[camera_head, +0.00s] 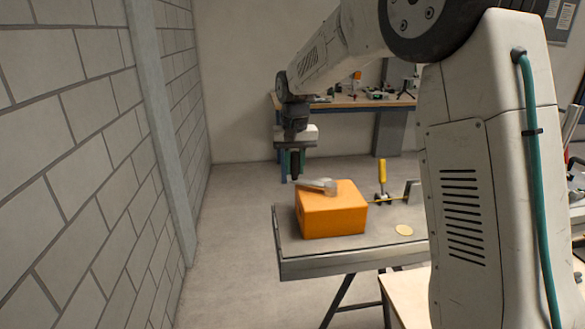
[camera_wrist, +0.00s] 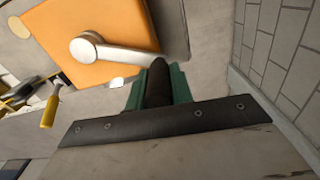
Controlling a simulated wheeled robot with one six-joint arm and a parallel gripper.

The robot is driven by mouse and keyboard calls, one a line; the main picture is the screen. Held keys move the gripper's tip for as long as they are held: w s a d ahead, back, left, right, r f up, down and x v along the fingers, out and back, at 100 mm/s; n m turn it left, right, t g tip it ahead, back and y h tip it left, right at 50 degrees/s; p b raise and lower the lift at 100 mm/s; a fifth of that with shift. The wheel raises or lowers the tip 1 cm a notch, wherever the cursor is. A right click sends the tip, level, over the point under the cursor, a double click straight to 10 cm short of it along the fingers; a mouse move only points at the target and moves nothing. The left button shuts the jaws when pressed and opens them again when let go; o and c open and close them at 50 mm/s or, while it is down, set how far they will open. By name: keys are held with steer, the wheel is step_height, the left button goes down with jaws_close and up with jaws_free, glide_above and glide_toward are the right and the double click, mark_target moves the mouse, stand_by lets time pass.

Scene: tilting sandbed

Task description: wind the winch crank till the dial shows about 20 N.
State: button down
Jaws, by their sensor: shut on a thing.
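An orange block-shaped housing (camera_head: 335,218) stands on the grey table in the head view, with a silver crank (camera_head: 318,184) on its top. In the wrist view the orange housing (camera_wrist: 100,15) shows from above, and the crank (camera_wrist: 120,54) runs from its round hub to the right, to my gripper. My gripper (camera_head: 295,178) points down at the crank's outer end, at the housing's left edge.
The grey table (camera_head: 330,265) also bears a yellow-handled device (camera_head: 382,175) and a pale round disc (camera_head: 404,230), right of the housing. A block wall (camera_head: 90,150) rises at left. A workbench (camera_head: 345,101) stands behind. Floor between wall and table is clear.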

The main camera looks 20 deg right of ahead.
steer(key=shift+d, duration=0.1)
steer(key=c, duration=1.2)
jaws_free()
steer(key=shift+c, duration=0.2)
step_height(320, 180, up, 8)
steer(key=shift+f, duration=0.1)
